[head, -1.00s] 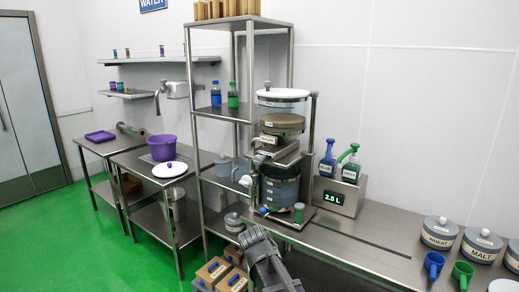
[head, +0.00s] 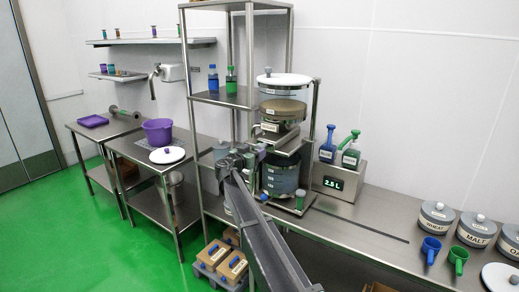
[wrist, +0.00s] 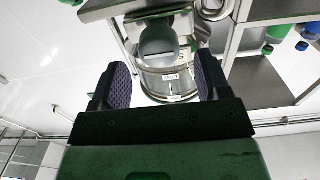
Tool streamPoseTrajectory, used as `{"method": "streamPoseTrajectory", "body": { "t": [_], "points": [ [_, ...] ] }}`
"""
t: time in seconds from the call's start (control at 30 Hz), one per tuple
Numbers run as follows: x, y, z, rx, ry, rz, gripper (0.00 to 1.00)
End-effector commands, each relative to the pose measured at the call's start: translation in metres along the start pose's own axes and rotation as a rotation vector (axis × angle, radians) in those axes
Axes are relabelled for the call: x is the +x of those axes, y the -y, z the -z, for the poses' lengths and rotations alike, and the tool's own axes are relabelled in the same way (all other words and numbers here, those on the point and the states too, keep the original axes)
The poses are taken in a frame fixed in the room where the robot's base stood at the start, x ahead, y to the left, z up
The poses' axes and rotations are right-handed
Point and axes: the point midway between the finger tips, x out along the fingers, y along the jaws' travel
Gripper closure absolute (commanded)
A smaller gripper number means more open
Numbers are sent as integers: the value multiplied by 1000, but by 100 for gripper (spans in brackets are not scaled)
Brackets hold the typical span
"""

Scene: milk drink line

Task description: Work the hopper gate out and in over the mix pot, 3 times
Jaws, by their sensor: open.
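The hopper (head: 283,108) is a clear drum with a white lid and brown contents, held in a metal frame on the counter. Its metal gate section (head: 284,148) lies below it, partly behind my arm. The mix pot (head: 281,178), clear and dark inside, stands under that. My gripper (head: 238,158) is just left of the gate and pot in the head view; its fingertips are hard to make out there. In the wrist view my gripper (wrist: 160,80) is open, its two purple-padded fingers apart. The labelled hopper (wrist: 170,82) shows beyond them, behind a grey rounded part. I see no contact.
A steel shelf rack (head: 222,97) stands close left of the hopper, with blue and green bottles on it. A dispenser stand (head: 338,183) reading 2.5 L is to the right. Lidded tubs and scoops stand on the right counter. A purple bucket (head: 158,132) is on the left table.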

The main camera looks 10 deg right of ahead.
Motion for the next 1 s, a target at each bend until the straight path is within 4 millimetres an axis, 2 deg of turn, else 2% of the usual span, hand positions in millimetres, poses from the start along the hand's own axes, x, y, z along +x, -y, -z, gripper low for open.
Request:
{"method": "streamPoseTrajectory", "body": {
  "t": [0.03, 0.2, 0.5, 0.93, 1.0],
  "points": [
    [13, 1, 0, 0, 0, -2, 30],
    [38, 0, 0, 0, 0, -1, 30],
    [42, 0, 0, -1, 1, 0, 30],
    [42, 0, 0, -1, 1, 0, 96],
    [41, 0, 0, -1, 1, 0, 96]
  ]
}}
